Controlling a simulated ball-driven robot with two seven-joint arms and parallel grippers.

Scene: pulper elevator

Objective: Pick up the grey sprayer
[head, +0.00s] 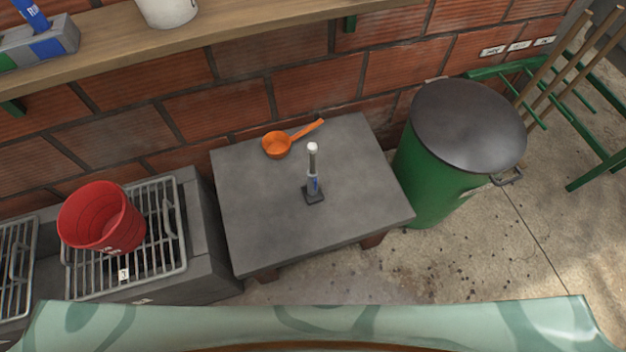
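A slim grey upright item stands on the grey table (255,225), and I take it to be the grey sprayer (312,177). It has a white rounded top, a blue mark on its body and a dark square foot. It stands right of the table's middle with bare surface around it. Neither of my grippers shows in the head view.
An orange scoop (278,145) lies behind the sprayer, near the wall. A red bucket (100,218) stands on a metal grate at left. A green bin with a dark lid (468,125) stands right of the table. A wooden shelf (230,35) runs above.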

